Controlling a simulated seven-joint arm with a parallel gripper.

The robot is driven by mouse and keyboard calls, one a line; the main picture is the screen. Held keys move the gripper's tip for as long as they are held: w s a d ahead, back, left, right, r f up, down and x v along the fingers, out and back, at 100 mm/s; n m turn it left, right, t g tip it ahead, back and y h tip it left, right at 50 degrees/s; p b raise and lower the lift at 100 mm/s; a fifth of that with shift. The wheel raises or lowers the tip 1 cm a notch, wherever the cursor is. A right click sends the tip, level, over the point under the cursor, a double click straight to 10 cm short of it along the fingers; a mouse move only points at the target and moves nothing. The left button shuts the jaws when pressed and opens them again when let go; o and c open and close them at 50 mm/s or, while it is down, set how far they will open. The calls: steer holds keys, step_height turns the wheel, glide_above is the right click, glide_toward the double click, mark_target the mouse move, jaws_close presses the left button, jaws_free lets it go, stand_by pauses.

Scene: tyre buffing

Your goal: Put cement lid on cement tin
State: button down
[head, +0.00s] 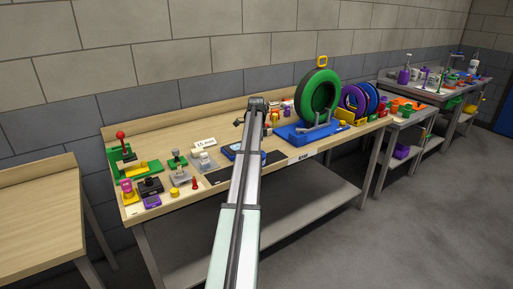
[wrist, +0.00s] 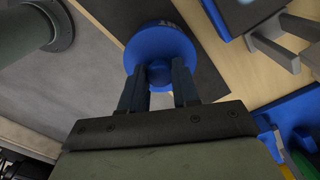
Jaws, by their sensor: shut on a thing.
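In the wrist view my gripper (wrist: 160,85) is shut on the small knob of a round blue lid (wrist: 160,42). The knob sits between the two dark fingertips. Pale lettering shows at the lid's far edge.
A dark mat (wrist: 103,17) lies on the wooden bench (head: 222,119) under the lid. A blue device (head: 237,152) is close by. A green tyre (head: 300,94) on a blue stand (head: 287,132) stands to the right. Several small tools and a red-knobbed lever (head: 120,135) are at left.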

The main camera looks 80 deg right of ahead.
steer(key=shift+f, duration=0.1)
steer(key=c, duration=0.8)
jaws_free()
steer(key=shift+c, duration=0.5)
steer(key=shift+r, duration=3)
